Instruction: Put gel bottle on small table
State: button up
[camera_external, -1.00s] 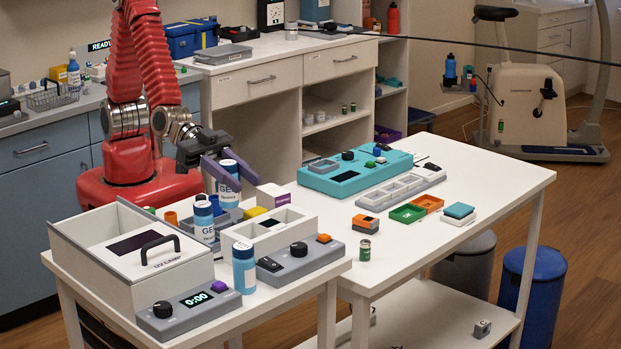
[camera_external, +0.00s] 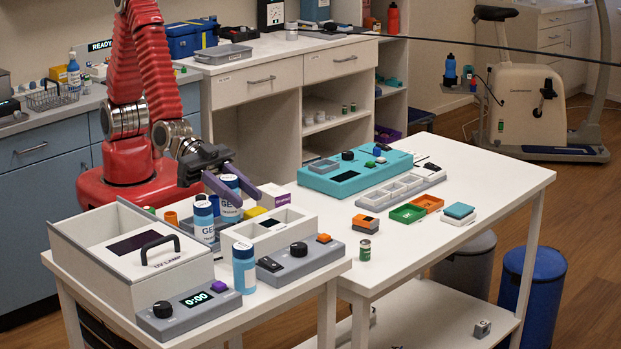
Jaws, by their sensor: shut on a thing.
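My gripper (camera_external: 241,196), with purple fingers, is shut on a white-and-blue gel bottle (camera_external: 228,211). The bottle is upright over the back part of the small table (camera_external: 268,303); one finger crosses in front of it below the cap. Its base is hidden behind other items, so I cannot tell whether it touches the table. A second gel bottle (camera_external: 205,231) stands just left of the held one. A third similar bottle (camera_external: 243,267) stands nearer the front, between the UV lamp box and a grey device.
The UV lamp box (camera_external: 120,275) and a grey device with a black knob (camera_external: 299,258) crowd the small table. A white tray (camera_external: 272,232) and an orange cup (camera_external: 171,218) are near the held bottle. The larger white table (camera_external: 470,180) at right has clear areas.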

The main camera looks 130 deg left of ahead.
jog(key=shift+f, duration=1.7)
jog(key=shift+f, duration=0.2)
jog(key=o, duration=1.3)
jog(key=shift+s, duration=0.1)
jog(key=shift+v, duration=3.65)
jog(key=shift+r, duration=0.1)
